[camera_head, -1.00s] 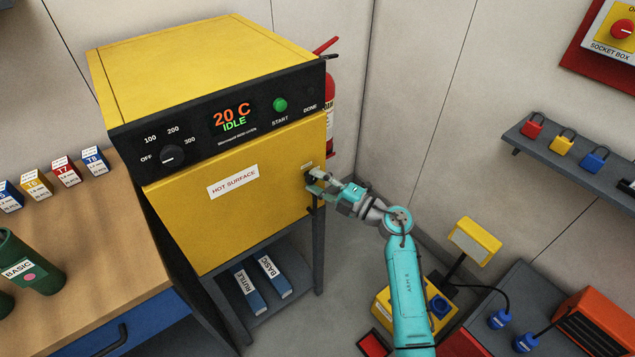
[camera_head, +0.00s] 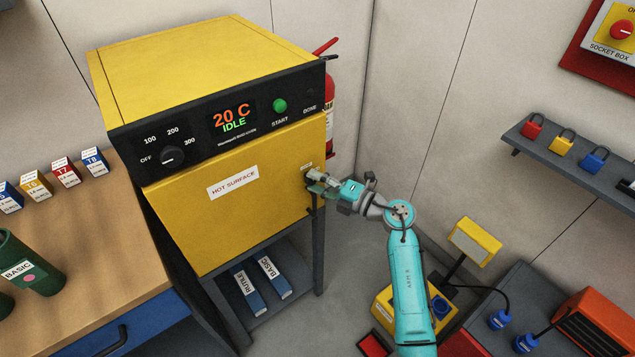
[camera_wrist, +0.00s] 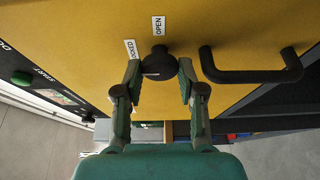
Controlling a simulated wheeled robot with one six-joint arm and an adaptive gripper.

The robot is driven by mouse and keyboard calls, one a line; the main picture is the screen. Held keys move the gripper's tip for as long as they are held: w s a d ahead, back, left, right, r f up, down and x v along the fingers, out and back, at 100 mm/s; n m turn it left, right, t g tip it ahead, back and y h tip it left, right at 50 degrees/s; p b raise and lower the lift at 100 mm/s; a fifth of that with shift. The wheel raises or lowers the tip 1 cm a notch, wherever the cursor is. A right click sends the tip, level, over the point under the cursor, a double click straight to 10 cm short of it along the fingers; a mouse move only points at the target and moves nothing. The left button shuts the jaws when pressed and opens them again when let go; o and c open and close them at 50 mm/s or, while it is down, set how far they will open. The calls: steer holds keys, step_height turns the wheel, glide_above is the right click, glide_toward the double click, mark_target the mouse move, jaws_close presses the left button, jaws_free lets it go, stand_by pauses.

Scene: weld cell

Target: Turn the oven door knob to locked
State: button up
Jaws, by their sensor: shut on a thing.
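The yellow oven door (camera_head: 240,205) is shut. The black round door knob (camera_wrist: 158,62) is at the middle of the wrist view, between an OPEN label (camera_wrist: 158,26) and a LOCKED label (camera_wrist: 131,49) on the door. My gripper (camera_wrist: 159,72) is shut on the knob, with one green finger on each side of it. A thin pale line shows low on the knob, but I cannot tell which label its pointer faces. In the head view my gripper (camera_head: 316,183) is at the right edge of the door and mostly hides the knob.
A black bar handle (camera_wrist: 250,66) sits beside the knob on the door. The oven's control panel (camera_head: 235,118) reads 20 C IDLE. A red fire extinguisher (camera_head: 329,120) stands behind the oven's right side.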

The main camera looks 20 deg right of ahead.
steer(key=shift+a, duration=0.1)
steer(key=o, duration=1.1)
steer(key=v, duration=1.2)
